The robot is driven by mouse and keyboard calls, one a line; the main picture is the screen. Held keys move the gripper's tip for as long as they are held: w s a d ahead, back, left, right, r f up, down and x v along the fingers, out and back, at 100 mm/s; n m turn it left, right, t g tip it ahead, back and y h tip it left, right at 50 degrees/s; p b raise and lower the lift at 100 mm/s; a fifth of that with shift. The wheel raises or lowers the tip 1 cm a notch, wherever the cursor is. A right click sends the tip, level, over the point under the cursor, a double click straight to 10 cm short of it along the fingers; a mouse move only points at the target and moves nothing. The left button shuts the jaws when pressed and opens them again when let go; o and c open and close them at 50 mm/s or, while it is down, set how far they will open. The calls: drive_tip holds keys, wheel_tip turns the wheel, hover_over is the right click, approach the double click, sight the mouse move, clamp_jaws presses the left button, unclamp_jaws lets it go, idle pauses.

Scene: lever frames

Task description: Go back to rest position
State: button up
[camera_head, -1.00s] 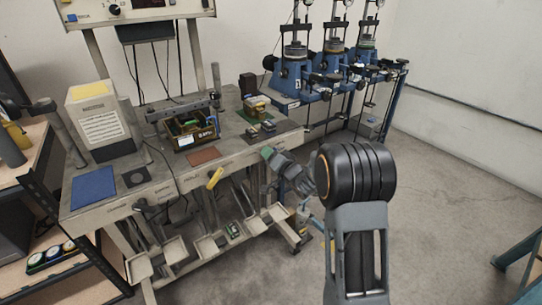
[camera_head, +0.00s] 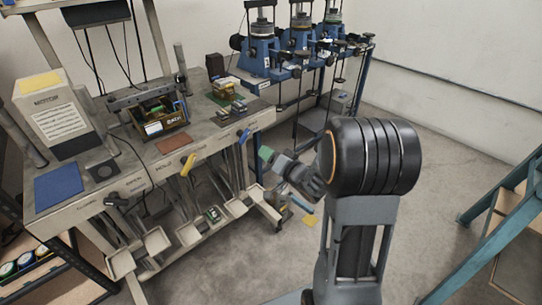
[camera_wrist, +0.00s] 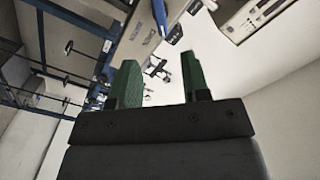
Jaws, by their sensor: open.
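My gripper (camera_head: 265,157) is at the picture's middle in the head view, beside the bench's front edge, with green fingers. In the wrist view my gripper (camera_wrist: 160,82) has its two green fingers apart with nothing between them. A blue lever (camera_head: 244,136) sticks out from the bench front, just left of and above my gripper and apart from it. A blue handle (camera_wrist: 174,34) shows beyond the fingertips in the wrist view. A yellow lever (camera_head: 187,166) hangs farther left on the bench front.
Blue machines (camera_head: 262,53) stand behind. A blue-green metal frame (camera_head: 478,236) is at the right. Grey floor (camera_head: 440,135) is clear between.

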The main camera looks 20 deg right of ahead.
drive_tip(key=shift+s+d, duration=0.1)
drive_tip(key=shift+s, duration=0.2)
idle(0.4)
drive_tip(key=s+d+f+g+h, duration=0.1)
drive_tip(key=d+f+g+h, duration=0.3)
drive_tip(key=d+f+h, duration=0.3)
drive_tip(key=s+r+n+g+h+p, duration=0.1)
drive_tip(key=s+n+g+h+p, duration=0.15)
drive_tip(key=s+g, duration=0.4)
drive_tip(key=s+a+r+n+g+y+p, duration=0.1)
drive_tip(key=s+a+r+p, duration=0.3)
drive_tip(key=r, duration=0.5)
drive_tip(key=s+a+r+n+g+y+p, duration=0.1)
drive_tip(key=s+a+r+p, duration=0.3)
drive_tip(key=s+a+r, duration=0.4)
drive_tip(key=shift+s+r+y, duration=0.35)
drive_tip(key=shift+r, duration=0.4)
